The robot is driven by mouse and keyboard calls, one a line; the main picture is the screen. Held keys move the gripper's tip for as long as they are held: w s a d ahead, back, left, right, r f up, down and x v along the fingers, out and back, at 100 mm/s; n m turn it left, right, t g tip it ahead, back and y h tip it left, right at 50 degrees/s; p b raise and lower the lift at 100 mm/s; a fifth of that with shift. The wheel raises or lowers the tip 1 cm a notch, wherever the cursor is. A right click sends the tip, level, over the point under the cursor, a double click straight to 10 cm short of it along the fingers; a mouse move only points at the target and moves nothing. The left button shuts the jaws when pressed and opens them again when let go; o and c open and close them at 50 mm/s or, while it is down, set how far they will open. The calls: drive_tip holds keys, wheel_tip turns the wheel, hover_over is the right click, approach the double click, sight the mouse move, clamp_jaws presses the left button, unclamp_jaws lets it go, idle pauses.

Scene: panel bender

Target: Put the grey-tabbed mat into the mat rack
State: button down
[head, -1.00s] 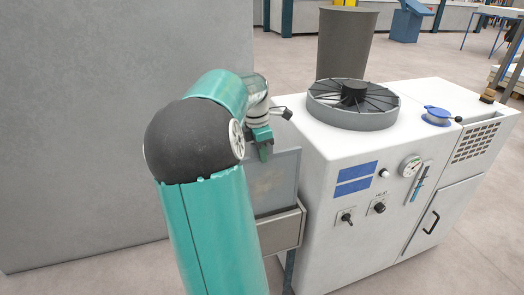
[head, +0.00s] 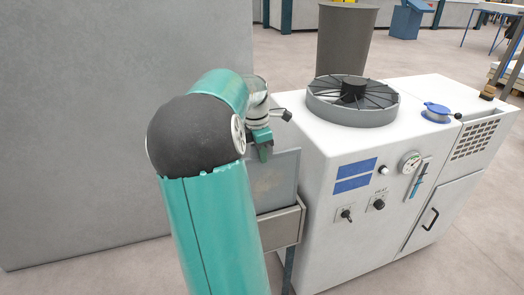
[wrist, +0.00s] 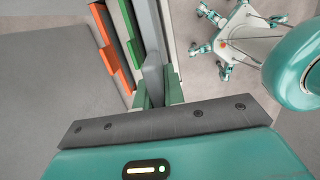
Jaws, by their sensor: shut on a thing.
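My gripper (head: 262,148) is at the grey box-like rack (head: 281,228) beside the white machine. In the wrist view its green fingers (wrist: 154,92) are shut on a grey strip, the tab of the grey-tabbed mat (wrist: 152,62). The mat stands on edge, roughly parallel to the others. To its left are a green-tabbed mat (wrist: 131,34) and an orange-tabbed mat (wrist: 106,46). The mat's lower part is hidden, and I cannot tell how deep it sits in the rack.
The white machine (head: 350,215) stands right of the rack, with a round fan (head: 353,103) on top. A large grey panel (head: 100,120) stands behind at the left. A dark bin (head: 346,42) is behind the machine. Open floor (head: 450,265) lies at the lower right.

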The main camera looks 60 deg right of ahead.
sight(257, 169)
drive_tip(key=shift+f, duration=9.75)
drive_tip(key=c, duration=1.4)
unclamp_jaws()
drive_tip(key=shift+r, duration=0.1)
drive_tip(key=r, duration=0.9)
drive_tip(key=w+a+r, duration=0.1)
drive_tip(key=r, duration=0.3)
drive_tip(key=shift+a+r, duration=0.1)
drive_tip(key=shift+r, duration=0.15)
